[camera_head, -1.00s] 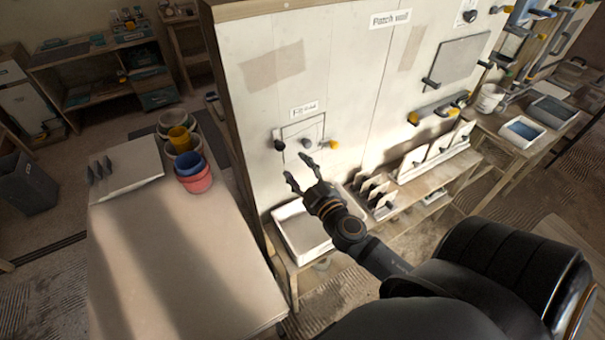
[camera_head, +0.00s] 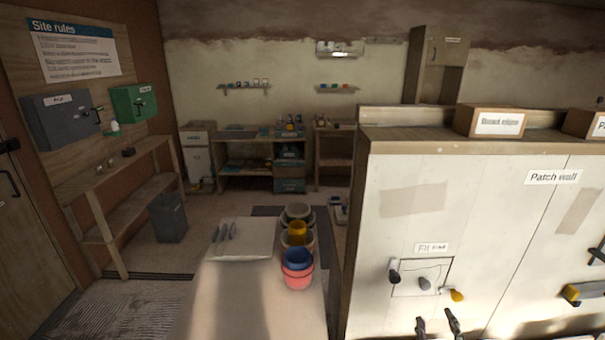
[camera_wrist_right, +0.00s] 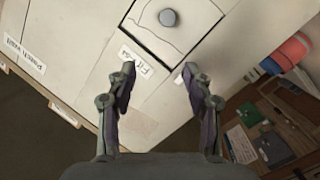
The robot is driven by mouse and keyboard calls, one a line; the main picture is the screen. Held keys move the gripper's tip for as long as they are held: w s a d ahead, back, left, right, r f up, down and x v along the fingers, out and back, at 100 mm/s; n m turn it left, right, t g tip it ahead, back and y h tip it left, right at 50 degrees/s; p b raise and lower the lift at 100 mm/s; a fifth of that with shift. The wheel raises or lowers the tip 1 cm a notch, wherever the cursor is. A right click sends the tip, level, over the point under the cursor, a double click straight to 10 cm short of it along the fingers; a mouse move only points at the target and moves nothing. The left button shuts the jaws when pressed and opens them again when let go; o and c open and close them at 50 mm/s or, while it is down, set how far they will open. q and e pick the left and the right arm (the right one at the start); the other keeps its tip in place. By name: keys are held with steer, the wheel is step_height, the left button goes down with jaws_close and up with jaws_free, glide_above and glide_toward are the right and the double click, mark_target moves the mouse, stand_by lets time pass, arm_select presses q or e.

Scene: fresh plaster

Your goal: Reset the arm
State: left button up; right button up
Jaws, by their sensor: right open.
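My right gripper (camera_head: 436,326) shows at the bottom edge of the head view, only its two fingertips in sight. In the right wrist view the gripper (camera_wrist_right: 157,88) is open, with nothing between its fingers. It is in front of the white patch wall (camera_head: 470,215), below a square panel (camera_head: 421,277) with a round grey knob (camera_head: 425,283). The knob also shows at the top of the wrist view (camera_wrist_right: 168,17). The rest of my right arm is out of the head view. My left gripper is in neither view.
A pale table (camera_head: 235,300) with stacked buckets (camera_head: 297,272) stands left of the wall. A dark handle (camera_head: 394,271) and a yellow-tipped one (camera_head: 457,295) stick out beside the panel. Shelves (camera_head: 250,165) stand at the back. Floor shows open at the left.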

steer(key=s+f+m+g, duration=0.5)
steer(key=s+f+g, duration=0.2)
steer(key=f+g, duration=0.1)
steer(key=s+a+f+n+g+y, duration=0.2)
steer(key=s+a+f+g+y, duration=0.3)
steer(key=a, duration=0.4)
steer(key=s+d+f+b, duration=0.1)
steer(key=s+d+f, duration=0.1)
steer(key=f, duration=1.1)
steer(key=s+d+f, duration=0.1)
steer(key=s+f, duration=0.1)
steer(key=f, duration=1.1)
steer(key=s+d+f+g+b, duration=0.1)
steer(key=s+f, duration=1.7)
steer(key=shift+s+d+g, duration=0.2)
steer(key=shift+s+g, duration=0.05)
steer(key=shift+g, duration=0.15)
